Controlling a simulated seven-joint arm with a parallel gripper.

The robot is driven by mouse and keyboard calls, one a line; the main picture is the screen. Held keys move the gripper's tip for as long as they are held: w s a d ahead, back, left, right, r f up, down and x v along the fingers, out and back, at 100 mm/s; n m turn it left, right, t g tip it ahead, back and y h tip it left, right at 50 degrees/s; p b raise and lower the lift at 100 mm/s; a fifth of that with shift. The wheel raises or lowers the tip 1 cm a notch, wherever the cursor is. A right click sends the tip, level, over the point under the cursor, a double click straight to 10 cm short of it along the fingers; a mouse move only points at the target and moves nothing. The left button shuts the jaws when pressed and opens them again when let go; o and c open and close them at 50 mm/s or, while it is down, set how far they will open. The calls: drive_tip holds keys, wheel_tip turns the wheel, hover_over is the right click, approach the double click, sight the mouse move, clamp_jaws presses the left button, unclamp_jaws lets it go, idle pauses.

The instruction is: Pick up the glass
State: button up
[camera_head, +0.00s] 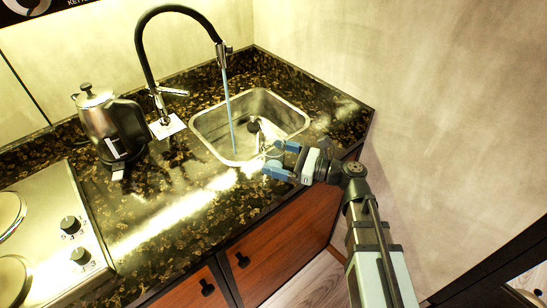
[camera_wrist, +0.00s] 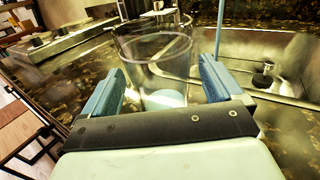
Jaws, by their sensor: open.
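A clear glass (camera_wrist: 158,65) stands upright between the two blue fingers of my gripper (camera_wrist: 160,88) in the wrist view. The fingers are open, with a finger on each side of the glass; I cannot tell whether either touches it. In the head view my gripper (camera_head: 278,160) is at the front right rim of the sink, and the glass (camera_head: 273,154) shows faintly between its fingers. What the base of the glass rests on is hard to tell.
The steel sink (camera_head: 207,125) lies just behind my gripper, with water running from a black faucet (camera_head: 140,45). A kettle (camera_head: 112,128) and a stove (camera_head: 45,240) stand to the left on the dark speckled counter (camera_head: 150,215). A wall (camera_head: 440,110) rises on the right.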

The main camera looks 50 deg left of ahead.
sight(267, 155)
drive_tip(key=x, duration=0.3)
drive_tip(key=shift+a, duration=0.2)
drive_tip(key=c, duration=1.2)
